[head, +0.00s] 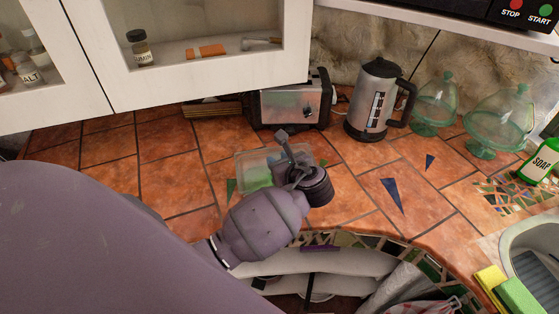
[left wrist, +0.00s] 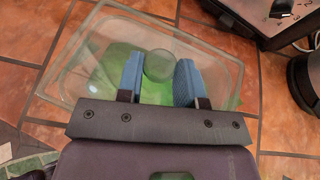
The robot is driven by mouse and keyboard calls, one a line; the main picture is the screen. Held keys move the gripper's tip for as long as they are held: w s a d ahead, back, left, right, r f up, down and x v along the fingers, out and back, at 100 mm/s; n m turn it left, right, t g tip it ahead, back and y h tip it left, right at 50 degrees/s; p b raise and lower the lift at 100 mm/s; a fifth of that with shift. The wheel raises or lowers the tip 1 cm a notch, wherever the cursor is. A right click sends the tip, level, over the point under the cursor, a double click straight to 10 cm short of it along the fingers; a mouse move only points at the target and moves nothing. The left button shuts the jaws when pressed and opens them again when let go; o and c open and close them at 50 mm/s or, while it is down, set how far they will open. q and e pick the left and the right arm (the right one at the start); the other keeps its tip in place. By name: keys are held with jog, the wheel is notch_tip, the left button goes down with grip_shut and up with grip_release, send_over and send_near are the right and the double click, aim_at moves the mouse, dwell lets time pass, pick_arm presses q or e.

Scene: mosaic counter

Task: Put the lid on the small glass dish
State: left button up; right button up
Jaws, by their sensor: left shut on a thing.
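A small clear glass dish (head: 243,160) stands on the tiled counter in the middle of the head view. Green shows through its glass. My left gripper (head: 287,150) is over its right part, pointing down. In the left wrist view, the blue fingers of my left gripper (left wrist: 159,80) are on either side of the round knob of the glass lid (left wrist: 159,66), shut on it. The dish (left wrist: 62,80) shows around and under the lid. Clear glass overlaps clear glass, so I cannot tell whether the lid touches the dish. My right gripper is not in view.
A toaster (head: 290,105) and a kettle (head: 372,100) stand behind. Two glass cake stands (head: 435,105) and a green soap bottle (head: 541,160) are at the right. A wall cabinet (head: 195,60) hangs above. Counter left of the dish is clear; its curved front edge is near.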

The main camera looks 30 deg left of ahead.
pick_arm(q)
jog(key=shift+f, duration=0.5)
dwell(0.8)
jog(key=o, duration=1.7)
jog(key=shift+c, duration=0.2)
jog(key=shift+r, duration=3.5)
jog(key=shift+d, duration=0.1)
